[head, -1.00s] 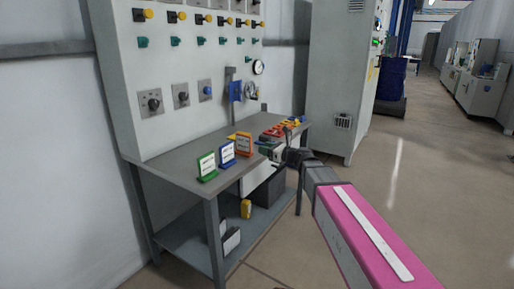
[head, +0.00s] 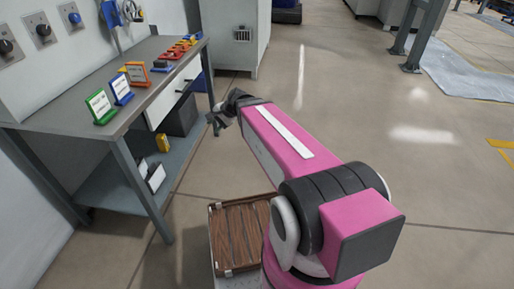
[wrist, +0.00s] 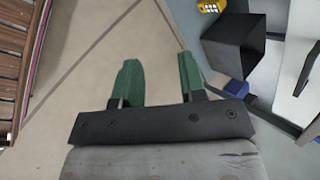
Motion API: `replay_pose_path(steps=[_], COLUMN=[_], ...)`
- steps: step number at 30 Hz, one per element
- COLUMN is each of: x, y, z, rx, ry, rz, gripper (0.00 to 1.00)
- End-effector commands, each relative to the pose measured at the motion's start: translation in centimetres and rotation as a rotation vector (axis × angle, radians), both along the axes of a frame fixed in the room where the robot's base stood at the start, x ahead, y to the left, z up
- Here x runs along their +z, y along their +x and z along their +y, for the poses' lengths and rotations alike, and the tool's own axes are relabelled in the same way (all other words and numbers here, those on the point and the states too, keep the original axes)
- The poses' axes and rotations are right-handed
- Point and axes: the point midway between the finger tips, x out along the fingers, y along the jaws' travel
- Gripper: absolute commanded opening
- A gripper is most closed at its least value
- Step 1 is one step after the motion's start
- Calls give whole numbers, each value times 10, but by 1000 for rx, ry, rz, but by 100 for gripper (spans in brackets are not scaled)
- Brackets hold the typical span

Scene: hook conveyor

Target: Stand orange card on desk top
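The orange card (head: 137,74) stands upright on the grey desk top (head: 70,88), behind the blue card (head: 121,89) and the green card (head: 101,107). My gripper (head: 213,120) is off the desk's right side, clear of the orange card and over the floor. In the wrist view my gripper (wrist: 157,72) has its two green fingers well apart with nothing between them. The orange card does not show in the wrist view.
Below are a dark bin (head: 181,115) and a yellow item (head: 163,142) on the lower shelf. A wooden slatted crate (head: 240,232) is beside my base. The floor to the right is open.

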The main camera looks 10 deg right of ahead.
Motion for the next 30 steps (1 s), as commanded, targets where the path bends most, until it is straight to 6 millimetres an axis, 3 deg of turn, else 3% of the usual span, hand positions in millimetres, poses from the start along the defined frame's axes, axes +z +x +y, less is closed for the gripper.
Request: replay_pose_path(steps=[1, 6, 9, 12, 17, 30], x=[-17, -58, -70, -76, -79, -79], y=[-18, -62, -81, -93, -98, -98], z=[-25, -98, -130, -151, -163, -162], rx=[83, 401, 552, 655, 717, 716], ry=[-112, -446, -577, -656, -700, -700], rz=[-24, -59, -48, -33, -22, -24], gripper=[38, 38, 38, 38, 38, 38])
